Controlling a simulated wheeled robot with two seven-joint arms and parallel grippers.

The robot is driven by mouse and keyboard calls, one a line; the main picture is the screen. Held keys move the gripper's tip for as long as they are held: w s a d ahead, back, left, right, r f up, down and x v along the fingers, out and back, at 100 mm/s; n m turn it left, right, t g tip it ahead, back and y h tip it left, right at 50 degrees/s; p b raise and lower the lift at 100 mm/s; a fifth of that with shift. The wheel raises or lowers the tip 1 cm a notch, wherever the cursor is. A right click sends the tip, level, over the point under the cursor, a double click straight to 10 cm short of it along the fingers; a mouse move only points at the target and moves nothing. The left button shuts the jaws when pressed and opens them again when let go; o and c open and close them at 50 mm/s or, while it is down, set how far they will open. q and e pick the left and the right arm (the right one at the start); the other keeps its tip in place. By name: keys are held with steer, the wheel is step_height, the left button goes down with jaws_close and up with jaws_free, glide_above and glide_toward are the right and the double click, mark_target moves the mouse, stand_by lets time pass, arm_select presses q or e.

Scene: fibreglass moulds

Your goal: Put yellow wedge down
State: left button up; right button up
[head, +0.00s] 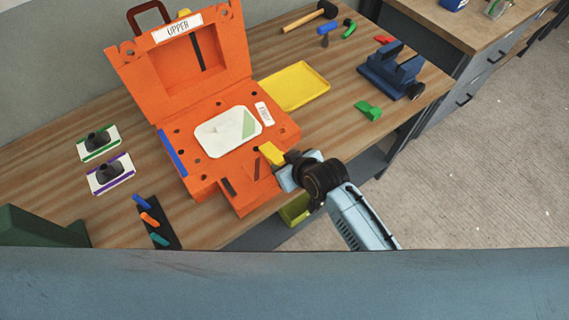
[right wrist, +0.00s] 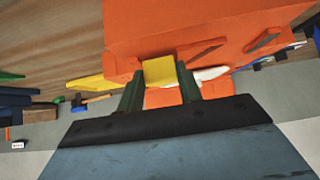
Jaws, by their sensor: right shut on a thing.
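The yellow wedge (head: 271,153) is held in my right gripper (head: 283,163), at the front right part of the orange mould (head: 235,199). In the right wrist view the wedge (right wrist: 159,71) sits between the two dark fingers of the right gripper (right wrist: 160,82), with the orange mould (right wrist: 200,30) close behind it. I cannot tell whether the wedge touches the mould. The mould's upper half (head: 238,70) stands open, with a label reading UPPER. A white, partly green panel (head: 214,137) lies on the lower half. My left gripper is not in view.
A yellow tray (head: 312,79) lies right of the mould. A green wedge (head: 368,110), a blue vise (head: 388,72) and a hammer (head: 302,20) are farther right. Bare wood (head: 330,125) lies right of the mould.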

steer(key=shift+f, duration=0.4)
steer(key=shift+f, duration=0.1)
steer(key=o, duration=1.1)
steer(key=shift+c, duration=0.2)
steer(key=shift+r, duration=0.2)
steer(key=p+v, duration=0.1)
steer(key=v, duration=1.1)
steer(key=shift+f, duration=0.2)
